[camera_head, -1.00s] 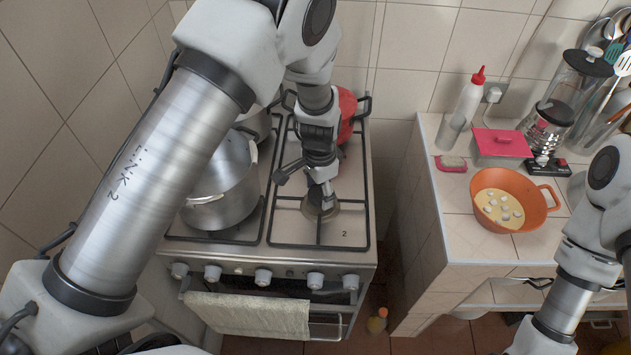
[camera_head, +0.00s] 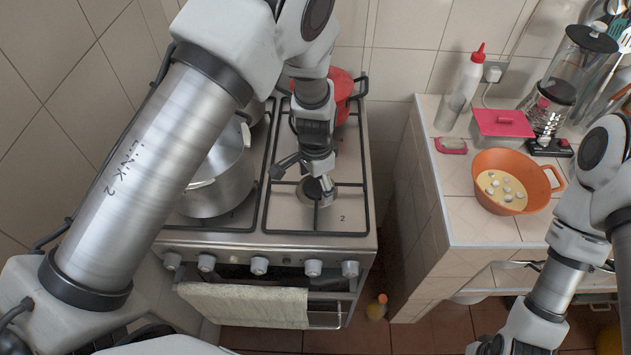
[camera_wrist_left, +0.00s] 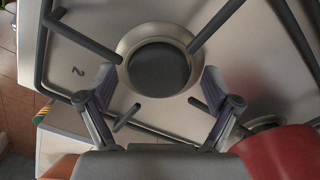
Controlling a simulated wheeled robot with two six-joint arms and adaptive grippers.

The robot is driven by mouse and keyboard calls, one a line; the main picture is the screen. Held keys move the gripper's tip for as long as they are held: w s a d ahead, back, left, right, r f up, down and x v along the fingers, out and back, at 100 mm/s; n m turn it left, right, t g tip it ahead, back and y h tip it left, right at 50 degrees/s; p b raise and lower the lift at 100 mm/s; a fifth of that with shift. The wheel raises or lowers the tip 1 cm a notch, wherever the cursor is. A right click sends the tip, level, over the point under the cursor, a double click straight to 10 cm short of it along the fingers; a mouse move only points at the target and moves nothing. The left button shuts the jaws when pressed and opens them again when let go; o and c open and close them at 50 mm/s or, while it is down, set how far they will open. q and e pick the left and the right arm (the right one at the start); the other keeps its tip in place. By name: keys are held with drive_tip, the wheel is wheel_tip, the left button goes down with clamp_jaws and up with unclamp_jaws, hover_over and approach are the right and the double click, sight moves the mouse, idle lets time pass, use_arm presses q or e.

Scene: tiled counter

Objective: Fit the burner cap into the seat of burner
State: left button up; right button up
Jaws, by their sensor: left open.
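The burner cap (camera_wrist_left: 159,69) is a dark round disc. In the left wrist view it lies inside the pale metal ring of the burner (camera_wrist_left: 128,42), roughly centred; whether it sits fully flush I cannot tell. In the head view the burner (camera_head: 333,192) is at the front right of the stove, beside the mark 2, with the dark cap partly hidden by a finger. My left gripper (camera_head: 301,178) is open and empty above the burner. Its fingers stand apart on both sides of the cap in the left wrist view (camera_wrist_left: 160,88). My right gripper is out of view.
Black pan supports (camera_head: 290,233) surround the burner. A steel pot (camera_head: 222,185) stands to the left and a red pot (camera_head: 341,92) behind. My right arm is above the lower right.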

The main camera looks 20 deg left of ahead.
sight(316, 187)
use_arm(q)
drive_tip(key=shift+r, duration=0.6)
wheel_tip(316, 187, up, 11)
drive_tip(key=b, duration=0.3)
drive_tip(key=shift+s, duration=0.1)
